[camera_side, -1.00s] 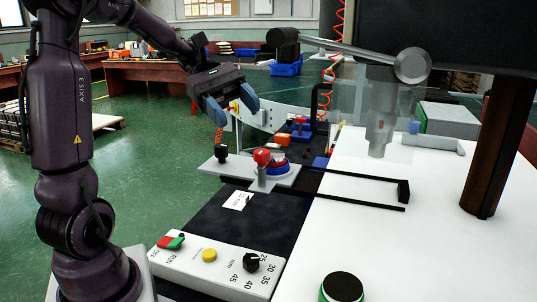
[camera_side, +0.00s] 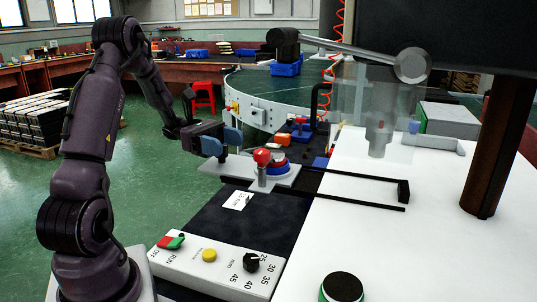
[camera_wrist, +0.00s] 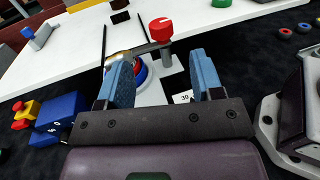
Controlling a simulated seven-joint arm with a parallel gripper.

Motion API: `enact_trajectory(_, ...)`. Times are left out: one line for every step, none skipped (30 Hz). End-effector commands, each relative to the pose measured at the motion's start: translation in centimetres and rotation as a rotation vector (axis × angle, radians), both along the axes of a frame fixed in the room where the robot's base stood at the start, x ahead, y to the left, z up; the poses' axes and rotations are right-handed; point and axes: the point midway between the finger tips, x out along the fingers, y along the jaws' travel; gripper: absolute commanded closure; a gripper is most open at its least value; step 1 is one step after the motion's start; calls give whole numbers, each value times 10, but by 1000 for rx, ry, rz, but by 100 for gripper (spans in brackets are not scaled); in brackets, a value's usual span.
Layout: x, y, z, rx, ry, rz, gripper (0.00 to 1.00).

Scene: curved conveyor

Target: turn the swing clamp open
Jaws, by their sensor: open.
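The swing clamp has a red knob (camera_side: 262,156) on a grey post at the front of a light plate (camera_side: 285,182). In the wrist view its red knob (camera_wrist: 161,29) tops the post, and a metal arm (camera_wrist: 128,52) reaches left over a red and blue round part. That round part (camera_side: 277,167) sits on the plate behind the post in the side view. My gripper (camera_side: 224,144) is open and empty, left of the knob and apart from it. In the wrist view the clamp shows beyond and between the blue fingers (camera_wrist: 162,68), which partly hide the round part.
A control panel (camera_side: 190,264) with buttons and a dial lies in front. Two dark rails (camera_side: 350,190) run right from the plate over a white table (camera_side: 330,235). A clear-shielded press (camera_side: 378,115) stands to the right. Orange and blue blocks (camera_side: 300,132) lie behind.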

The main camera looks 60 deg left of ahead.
Motion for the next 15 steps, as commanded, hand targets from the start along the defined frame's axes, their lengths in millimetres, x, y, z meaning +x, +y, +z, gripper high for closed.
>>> enact_trajectory(4, -7, 1, -1, -1, -4, 40)
enact_trajectory(6, -12, 1, 0, 1, -5, 40)
enact_trajectory(10, -19, 1, 0, 0, -6, 40)
enact_trajectory(13, -24, 1, -1, -1, -5, 40)
enact_trajectory(17, -30, 1, 0, 0, -6, 40)
enact_trajectory(21, -38, 1, 0, 1, -7, 40)
enact_trajectory(24, -43, 1, 0, 1, -5, 40)
enact_trajectory(27, -49, 1, 0, 0, -7, 40)
enact_trajectory(31, -56, 1, 0, 0, -6, 40)
enact_trajectory(34, -62, 1, 0, 1, -6, 40)
enact_trajectory(37, -67, 1, 1, 0, -6, 40)
enact_trajectory(41, -73, 1, 0, 0, -6, 40)
enact_trajectory(43, -77, 1, 0, 0, -6, 40)
enact_trajectory(46, -81, 1, 1, 0, -5, 40)
enact_trajectory(49, -86, 1, 1, -1, -5, 40)
